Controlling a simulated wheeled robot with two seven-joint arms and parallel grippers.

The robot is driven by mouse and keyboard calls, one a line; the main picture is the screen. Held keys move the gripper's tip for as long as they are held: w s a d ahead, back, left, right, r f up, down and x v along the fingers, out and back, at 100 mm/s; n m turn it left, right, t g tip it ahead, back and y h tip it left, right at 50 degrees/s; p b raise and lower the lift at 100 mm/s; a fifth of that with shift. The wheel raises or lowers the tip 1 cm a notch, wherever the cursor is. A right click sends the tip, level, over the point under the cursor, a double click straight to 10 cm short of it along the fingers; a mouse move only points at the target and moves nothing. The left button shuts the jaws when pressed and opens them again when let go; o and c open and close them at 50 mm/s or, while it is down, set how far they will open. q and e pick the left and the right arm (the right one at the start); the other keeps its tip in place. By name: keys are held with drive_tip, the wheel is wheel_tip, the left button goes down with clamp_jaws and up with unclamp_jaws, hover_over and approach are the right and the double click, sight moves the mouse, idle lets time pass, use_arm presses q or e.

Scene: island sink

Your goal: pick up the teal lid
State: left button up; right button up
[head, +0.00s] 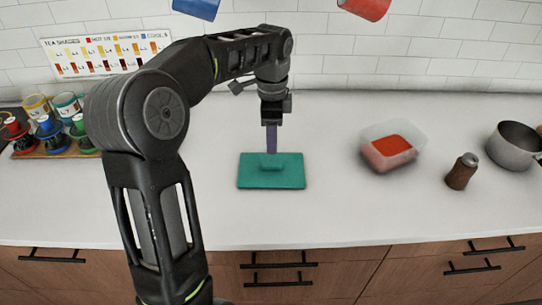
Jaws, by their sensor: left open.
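The teal lid (285,180) lies flat on the white counter near the middle of the head view, with a raised handle (271,163) of the same colour on top. My left gripper (271,148) points straight down over the lid's handle, its purple finger reaching close to it. It is open; only one finger shows clearly. I cannot tell whether the finger touches the handle. My right gripper is not in view.
A clear container with red contents (391,146), a brown shaker (461,172) and a metal pot (513,145) stand to the right. Coloured cups (38,107) sit on a wooden rack at the left. Counter front edge (330,243) is clear.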

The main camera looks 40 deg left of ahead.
sight(271, 164)
use_arm(q)
drive_tip(key=shift+s+d, duration=0.15)
drive_tip(key=shift+f, duration=1.3)
drive_tip(key=shift+f, duration=0.1)
wheel_tip(271, 164, down, 5)
drive_tip(key=shift+p, duration=0.8)
clamp_jaws()
